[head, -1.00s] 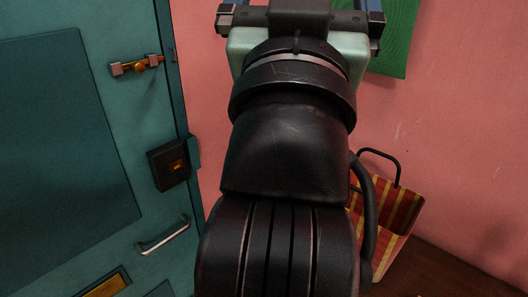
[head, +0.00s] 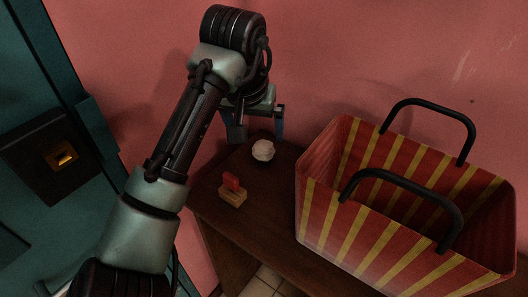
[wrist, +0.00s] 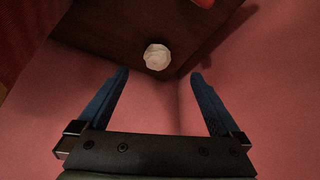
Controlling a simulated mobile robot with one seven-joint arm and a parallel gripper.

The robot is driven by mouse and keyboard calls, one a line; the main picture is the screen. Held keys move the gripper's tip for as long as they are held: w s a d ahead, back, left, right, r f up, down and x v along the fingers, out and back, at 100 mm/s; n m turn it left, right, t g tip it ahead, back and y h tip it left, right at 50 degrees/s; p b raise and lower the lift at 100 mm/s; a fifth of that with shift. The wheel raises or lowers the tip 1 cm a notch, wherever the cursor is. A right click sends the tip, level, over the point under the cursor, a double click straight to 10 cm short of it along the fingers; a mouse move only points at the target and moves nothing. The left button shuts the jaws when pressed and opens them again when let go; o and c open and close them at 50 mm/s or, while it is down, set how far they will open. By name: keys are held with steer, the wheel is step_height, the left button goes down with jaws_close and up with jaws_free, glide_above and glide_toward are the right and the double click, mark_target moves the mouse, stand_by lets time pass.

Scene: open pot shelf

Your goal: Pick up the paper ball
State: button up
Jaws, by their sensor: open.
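The paper ball (head: 263,150) is a small crumpled white lump on the dark wooden shelf top, near its back left corner by the pink wall. It also shows in the wrist view (wrist: 157,57), ahead of the fingertips and roughly midway between them. My gripper (head: 260,128) is open and empty, with blue-lined fingers, close to the ball on its wall side. In the wrist view my gripper (wrist: 158,80) has its two fingers spread wide, with the ball beyond them and apart from both.
A red and yellow striped bag (head: 400,215) with black handles stands on the shelf top (head: 225,215) to the right. A small wooden block with a red top (head: 232,190) sits in front of the ball. A teal door (head: 40,130) is at the left.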

mark_target(263, 146)
steer(key=x, duration=0.5)
steer(key=shift+w+d+f+b, duration=0.1)
steer(key=shift+w+f+b, duration=0.1)
steer(key=shift+f+b, duration=0.2)
steer(key=x, duration=0.3)
steer(key=b+x, duration=0.1)
steer(key=x, duration=0.1)
steer(key=shift+w+d+f, duration=0.1)
steer(key=shift+w+d, duration=0.15)
steer(key=shift+w, duration=0.15)
steer(key=c, duration=1.4)
